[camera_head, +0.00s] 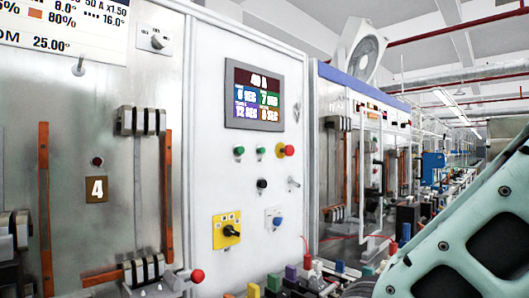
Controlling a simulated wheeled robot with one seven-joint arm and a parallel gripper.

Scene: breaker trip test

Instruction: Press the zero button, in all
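A white control panel (206,97) stands in the middle of the view, with a lit display (254,96) near its top. Below the display are a left green button (239,152), a middle green button (261,152), a right green button (279,150) and a red mushroom button (289,150). Lower are a black knob (262,184), a small lever (294,183), a yellow-plated rotary switch (227,231) and a blue button (277,220). No legible label shows which is the zero button. My gripper is not in view; a pale teal link of my arm fills the lower right.
A metal panel (97,140) with copper bars and a number 4 plate (97,189) stands at left. A red-knobbed lever (197,276) sticks out low. Coloured terminals (290,272) crowd the bottom middle. Similar cabinets recede at right. The space before the white panel's buttons looks clear.

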